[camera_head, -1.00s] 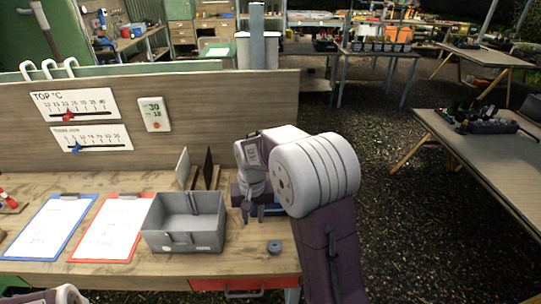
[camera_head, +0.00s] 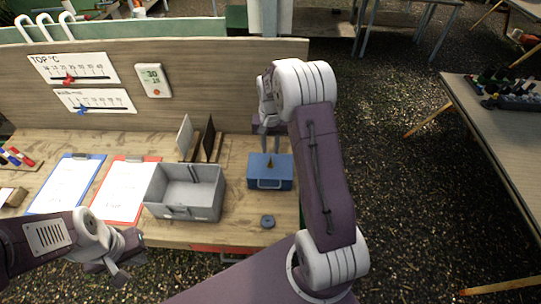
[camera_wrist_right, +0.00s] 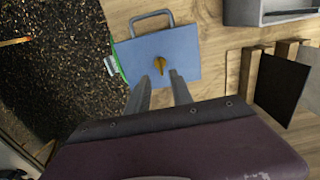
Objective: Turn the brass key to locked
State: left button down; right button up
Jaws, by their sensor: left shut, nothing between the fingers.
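The brass key (camera_head: 270,163) stands up from the top of a blue box (camera_head: 270,183) with a handle on its front, at the right end of the workbench. In the right wrist view the key (camera_wrist_right: 160,65) stands out from the blue lid (camera_wrist_right: 184,48). My right gripper (camera_head: 270,146) points down over the box with its fingers apart. In the right wrist view the right gripper (camera_wrist_right: 160,78) has the key head just past its fingertips, in line with the gap; I see no contact. My left gripper (camera_head: 119,274) is shut and empty at the bench's front left, away from the box.
An open grey bin (camera_head: 184,213) stands left of the box, with upright dark and white panels behind it. A dark round disc (camera_head: 267,221) lies in front of the box. Red and blue clipboards lie further left. A wooden back panel (camera_head: 215,85) closes the rear.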

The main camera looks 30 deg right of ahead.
notch_tip(320, 180, down, 5)
jog(key=shift+f+p, duration=0.1)
jog(key=shift+p, duration=0.45)
jog(key=shift+a+f, duration=0.15)
jog(key=shift+f, duration=0.5)
jog(key=shift+c, duration=0.6)
grip_shut()
